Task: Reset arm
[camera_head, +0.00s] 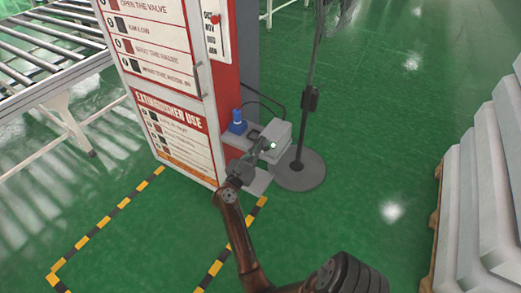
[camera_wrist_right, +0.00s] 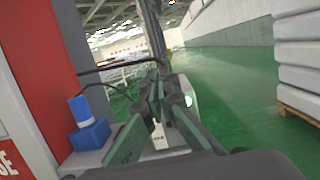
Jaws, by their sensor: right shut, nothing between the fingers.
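My right arm comes in from the bottom of the head view. Its gripper (camera_head: 262,147) is in front of a small grey box (camera_head: 281,131) beside a red and white cabinet (camera_head: 165,70). The right gripper also shows in the right wrist view (camera_wrist_right: 160,90), with its fingers together and nothing between them. Whether it touches the grey box cannot be told. My left gripper is not in view.
A blue object (camera_head: 237,122) sits beside the cabinet. A stand with a round base (camera_head: 300,171) is behind the gripper. White stacked slabs (camera_head: 488,185) are at right, and a roller conveyor (camera_head: 45,50) at upper left. Green floor (camera_head: 375,150) lies clear between.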

